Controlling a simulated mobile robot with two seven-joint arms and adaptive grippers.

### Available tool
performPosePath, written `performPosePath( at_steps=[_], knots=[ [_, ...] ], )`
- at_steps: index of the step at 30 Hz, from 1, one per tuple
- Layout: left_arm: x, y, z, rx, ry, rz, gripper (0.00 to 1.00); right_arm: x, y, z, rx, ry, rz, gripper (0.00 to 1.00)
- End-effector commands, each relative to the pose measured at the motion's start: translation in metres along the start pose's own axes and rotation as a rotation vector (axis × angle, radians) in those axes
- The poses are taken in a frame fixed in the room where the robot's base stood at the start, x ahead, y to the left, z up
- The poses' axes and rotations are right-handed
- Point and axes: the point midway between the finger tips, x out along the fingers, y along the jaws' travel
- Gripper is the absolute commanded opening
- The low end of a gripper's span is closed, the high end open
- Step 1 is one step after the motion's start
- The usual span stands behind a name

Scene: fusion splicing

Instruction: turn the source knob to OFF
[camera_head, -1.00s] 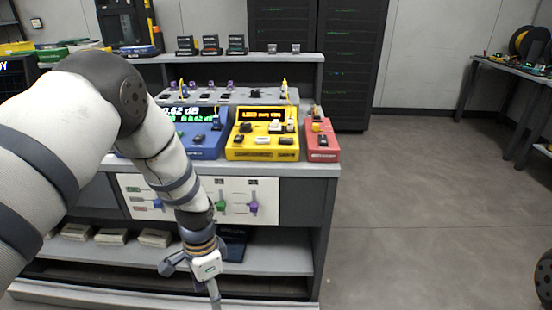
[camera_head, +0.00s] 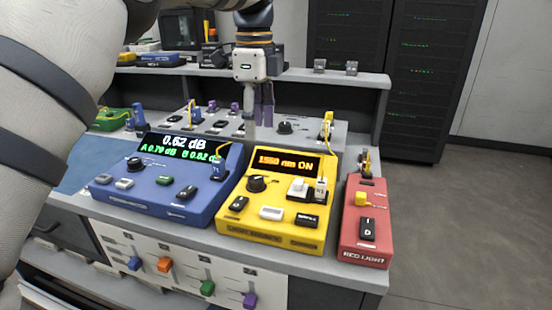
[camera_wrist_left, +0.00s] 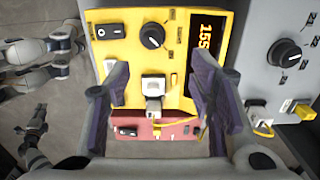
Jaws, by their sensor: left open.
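The yellow light source (camera_head: 290,185) stands on the bench, its display reading "1550 nm ON". Its black knob (camera_head: 257,183) sits at the left below the display, with a white pointer line; the knob also shows in the left wrist view (camera_wrist_left: 152,36). My left gripper (camera_head: 259,112) is above and behind the yellow source, pointing down. In the left wrist view the left gripper's fingers (camera_wrist_left: 159,72) are wide apart and empty, the knob showing just beyond and between their tips. They look clear of the knob.
A blue power meter (camera_head: 170,180) stands left of the source and a red light box (camera_head: 365,225) right of it. White connectors (camera_head: 300,188) rise beside the knob. A grey panel (camera_head: 310,130) with another knob (camera_head: 285,127) lies behind. Arm-like parts at the wrist view's left edge are unclear.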

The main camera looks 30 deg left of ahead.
Motion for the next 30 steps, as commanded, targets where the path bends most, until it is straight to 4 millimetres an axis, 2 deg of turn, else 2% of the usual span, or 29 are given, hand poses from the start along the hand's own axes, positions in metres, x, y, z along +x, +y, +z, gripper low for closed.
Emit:
performPosePath(
  at_steps=[2,12,15,19,26,30],
  knots=[
    [0.009,0.001,0.000,0.000,0.000,0.003,0.49,-0.001,0.000,0.001,0.000,-0.001,0.000,0.39],
    [0.092,0.002,0.000,-0.001,-0.001,0.003,0.49,-0.007,0.000,-0.002,0.000,0.014,-0.001,0.39],
    [0.108,0.001,0.000,-0.001,0.000,0.001,0.49,-0.007,0.000,-0.002,0.000,0.015,-0.001,0.39],
    [0.117,0.001,0.000,-0.001,0.001,0.000,0.49,-0.007,0.000,-0.002,0.001,0.016,-0.001,0.39],
    [0.118,0.001,0.000,-0.001,0.001,0.000,0.49,-0.007,0.000,-0.002,0.001,0.016,-0.001,0.39],
    [0.118,0.001,0.000,-0.001,0.001,0.000,0.20,-0.007,0.000,-0.002,0.001,0.016,-0.001,0.39]
  ],
)
